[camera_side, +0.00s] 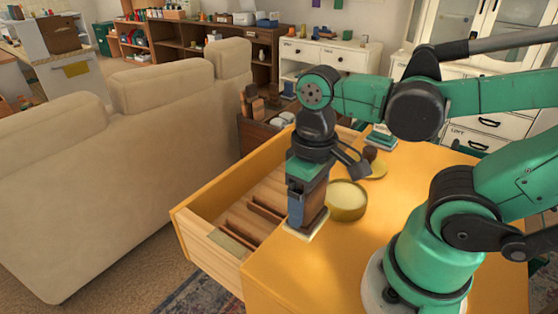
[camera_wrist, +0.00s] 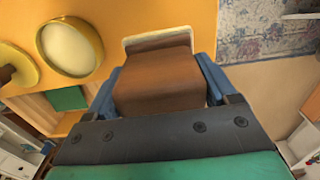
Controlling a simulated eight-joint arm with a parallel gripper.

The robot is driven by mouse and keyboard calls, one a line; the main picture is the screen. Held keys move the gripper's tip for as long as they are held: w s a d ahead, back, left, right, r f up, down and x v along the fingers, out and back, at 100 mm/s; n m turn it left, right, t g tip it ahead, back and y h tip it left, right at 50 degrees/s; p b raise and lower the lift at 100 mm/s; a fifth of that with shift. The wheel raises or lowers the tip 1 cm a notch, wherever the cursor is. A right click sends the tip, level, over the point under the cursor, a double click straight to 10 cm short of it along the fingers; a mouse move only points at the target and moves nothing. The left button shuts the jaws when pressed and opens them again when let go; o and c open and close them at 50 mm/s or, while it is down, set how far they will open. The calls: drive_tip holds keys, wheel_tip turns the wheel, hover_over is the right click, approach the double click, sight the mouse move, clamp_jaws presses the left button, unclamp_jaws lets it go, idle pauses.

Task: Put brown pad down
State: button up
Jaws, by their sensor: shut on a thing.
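The brown pad (camera_side: 313,200) is a brown block with a pale cream base. It is upright in my gripper (camera_side: 307,198), low over the yellow top, close to the edge beside the open drawer. I cannot tell whether its base touches the surface. In the wrist view the brown pad (camera_wrist: 158,78) fills the space between the two blue fingers of my gripper (camera_wrist: 160,85), and its cream rim shows at the far end. The gripper is shut on it. The fingers hide part of its sides.
A round yellow tin (camera_side: 347,199) with cream contents stands just right of the pad. A yellow lid (camera_side: 379,170) with a brown knob lies behind it. The open wooden drawer (camera_side: 222,258) with dividers is at the left. The yellow top (camera_side: 300,270) is clear in front.

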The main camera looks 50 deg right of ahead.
drive_tip(key=shift+f, duration=3.8)
drive_tip(key=shift+f, duration=0.1)
drive_tip(key=o, duration=1.4)
drive_tip(key=shift+f, duration=0.1)
drive_tip(key=shift+c, duration=0.2)
drive_tip(key=shift+r, duration=6.05)
drive_tip(key=w+d+f+t, duration=0.1)
drive_tip(key=w+t, duration=0.6)
drive_tip(key=w, duration=0.1)
drive_tip(key=shift+d, duration=0.4)
